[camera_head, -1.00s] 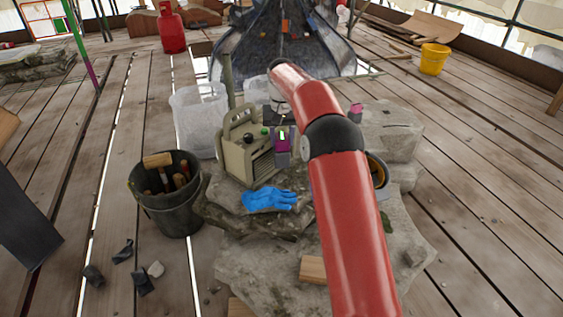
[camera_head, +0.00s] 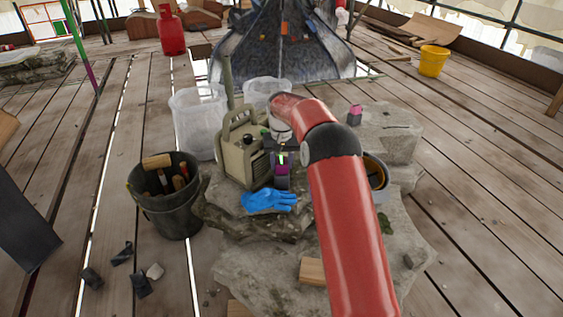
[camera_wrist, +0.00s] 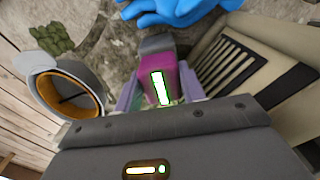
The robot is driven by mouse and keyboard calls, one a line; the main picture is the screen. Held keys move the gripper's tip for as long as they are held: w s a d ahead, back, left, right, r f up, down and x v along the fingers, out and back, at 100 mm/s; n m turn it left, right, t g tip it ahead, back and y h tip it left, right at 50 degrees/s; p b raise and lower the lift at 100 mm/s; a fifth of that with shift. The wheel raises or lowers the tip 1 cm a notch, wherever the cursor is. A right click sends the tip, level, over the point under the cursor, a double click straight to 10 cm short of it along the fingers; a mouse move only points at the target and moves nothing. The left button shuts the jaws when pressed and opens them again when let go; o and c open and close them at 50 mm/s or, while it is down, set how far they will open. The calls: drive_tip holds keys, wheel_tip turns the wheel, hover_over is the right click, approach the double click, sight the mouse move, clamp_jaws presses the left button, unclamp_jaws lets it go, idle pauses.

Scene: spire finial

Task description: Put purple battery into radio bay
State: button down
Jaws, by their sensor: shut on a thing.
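The purple battery (camera_wrist: 160,75) has a grey end and a bright lit strip. My gripper (camera_wrist: 158,88) is shut on it, a pale finger on each side in the wrist view. In the head view the battery (camera_head: 281,169) hangs beside the right side of the beige radio (camera_head: 239,155), above the stone. The radio (camera_wrist: 262,55) also shows at the right of the wrist view, with its dark slatted grille facing the battery. I cannot tell whether battery and radio touch. The radio's bay is not clearly visible.
A blue glove (camera_head: 268,200) lies on the stone in front of the radio. A dark bucket of tools (camera_head: 168,205) and a clear bin (camera_head: 197,120) stand left. A pink-topped object (camera_head: 354,114) sits on the right stone.

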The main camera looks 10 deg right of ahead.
drive_tip(key=c, duration=0.9)
unclamp_jaws()
drive_tip(key=shift+f, duration=0.1)
drive_tip(key=shift+o, duration=0.2)
